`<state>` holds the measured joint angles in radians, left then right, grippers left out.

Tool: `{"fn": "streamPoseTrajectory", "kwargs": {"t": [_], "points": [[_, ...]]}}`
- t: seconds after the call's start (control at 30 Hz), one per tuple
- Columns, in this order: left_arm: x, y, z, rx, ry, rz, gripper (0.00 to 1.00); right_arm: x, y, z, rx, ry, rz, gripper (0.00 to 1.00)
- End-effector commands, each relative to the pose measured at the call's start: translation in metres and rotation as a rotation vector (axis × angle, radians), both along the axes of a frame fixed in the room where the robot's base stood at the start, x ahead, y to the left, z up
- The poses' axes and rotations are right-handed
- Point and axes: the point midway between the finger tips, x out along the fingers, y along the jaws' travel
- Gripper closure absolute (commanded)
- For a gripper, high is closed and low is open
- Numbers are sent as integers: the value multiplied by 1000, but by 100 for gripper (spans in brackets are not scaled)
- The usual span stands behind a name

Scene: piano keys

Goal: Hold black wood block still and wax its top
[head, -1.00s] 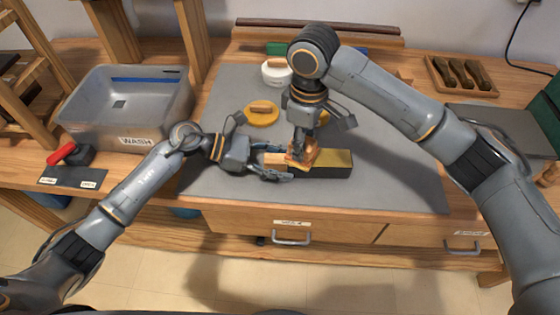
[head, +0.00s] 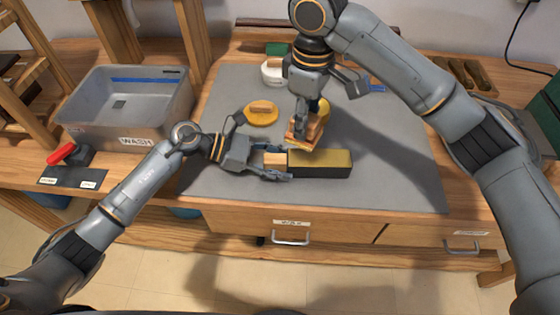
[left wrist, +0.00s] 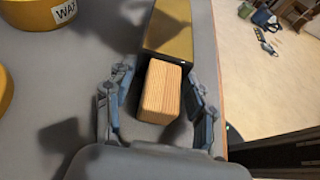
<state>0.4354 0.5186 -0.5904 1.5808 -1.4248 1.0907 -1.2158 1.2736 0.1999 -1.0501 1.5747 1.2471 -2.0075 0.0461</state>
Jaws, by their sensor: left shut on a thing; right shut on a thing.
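The black wood block (head: 325,171) lies on the grey mat with a yellowish top; its top also shows in the left wrist view (left wrist: 170,35). A light wood piece (head: 274,159) is at its left end; I cannot tell whether the two are joined. My left gripper (head: 278,172) is shut on this light piece, which shows between its fingers in the left wrist view (left wrist: 165,92). My right gripper (head: 308,122) is shut on an orange-brown wooden applicator (head: 303,134), near the block's far edge and seemingly above it. The applicator's underside is hidden.
A yellow disc with a wooden handle (head: 262,116) and a white tub (head: 274,76) stand behind. A yellow wax container (left wrist: 45,12) is partly hidden by my right gripper in the head view. A grey WASH bin (head: 100,130) stands left. The mat's right side is clear.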

Motion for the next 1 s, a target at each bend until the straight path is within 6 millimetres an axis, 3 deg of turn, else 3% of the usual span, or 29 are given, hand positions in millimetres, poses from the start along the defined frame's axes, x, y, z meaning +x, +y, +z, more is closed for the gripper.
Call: {"fn": "streamPoseTrajectory", "kwargs": {"t": [0.23,0.27,0.4,0.77,1.0], "points": [[0,0,-1,1,1,1,84,0,0,2,0,0,0,91],[0,0,-1,1,1,1,44,0,0,2,0,0,0,91],[0,0,-1,1,1,1,19,0,0,2,0,0,0,91],[0,3,0,3,1,1,19,0,0,2,0,0,0,91],[-2,39,14,5,-1,3,19,0,0,2,0,0,0,91]]}}
